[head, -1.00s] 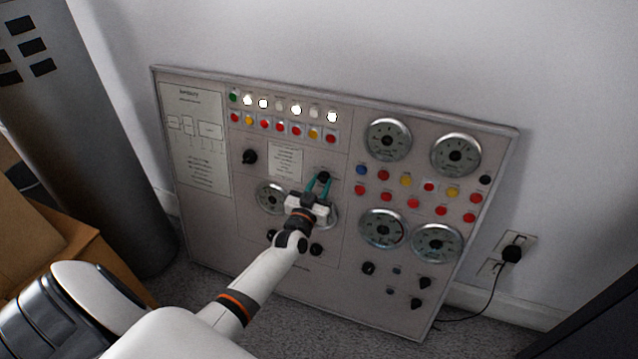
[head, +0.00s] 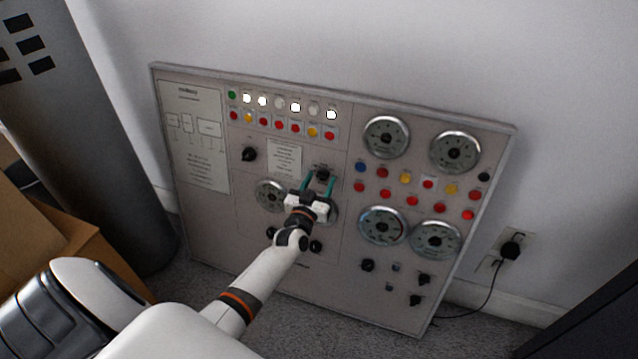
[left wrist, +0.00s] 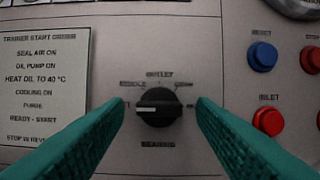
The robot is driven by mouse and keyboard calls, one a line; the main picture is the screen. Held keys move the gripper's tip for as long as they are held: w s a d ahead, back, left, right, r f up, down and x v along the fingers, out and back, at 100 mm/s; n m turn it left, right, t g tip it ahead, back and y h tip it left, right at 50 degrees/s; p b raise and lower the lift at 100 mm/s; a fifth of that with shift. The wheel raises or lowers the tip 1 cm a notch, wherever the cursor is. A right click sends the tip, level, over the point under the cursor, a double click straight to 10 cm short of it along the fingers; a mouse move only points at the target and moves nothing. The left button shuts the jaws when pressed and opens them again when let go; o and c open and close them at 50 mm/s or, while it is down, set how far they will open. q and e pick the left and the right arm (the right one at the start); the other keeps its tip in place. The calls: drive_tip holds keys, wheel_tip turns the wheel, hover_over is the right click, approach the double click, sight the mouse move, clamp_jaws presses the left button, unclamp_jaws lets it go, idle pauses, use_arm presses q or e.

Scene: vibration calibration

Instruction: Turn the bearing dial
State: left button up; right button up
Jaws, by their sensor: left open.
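In the left wrist view the fingers (left wrist: 160,104) show a gap on both sides of the knob. My right gripper is not in view.
The grey panel (head: 210,240) leans against the wall, with several gauges, lamps, buttons and other black knobs. A cardboard box (head: 75,260) and a grey cylinder (head: 105,130) stand at the left. A plugged-in cable (head: 490,292) hangs at the right.

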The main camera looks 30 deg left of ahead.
use_arm(q)
drive_tip(key=shift+s, duration=0.2)
drive_tip(key=p+v, duration=0.2)
drive_tip(key=v, duration=0.9)
drive_tip(key=shift+s+p, duration=0.3)
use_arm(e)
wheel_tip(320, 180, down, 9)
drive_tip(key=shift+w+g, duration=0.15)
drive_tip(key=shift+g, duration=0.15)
use_arm(q)
drive_tip(key=shift+f, duration=0.15)
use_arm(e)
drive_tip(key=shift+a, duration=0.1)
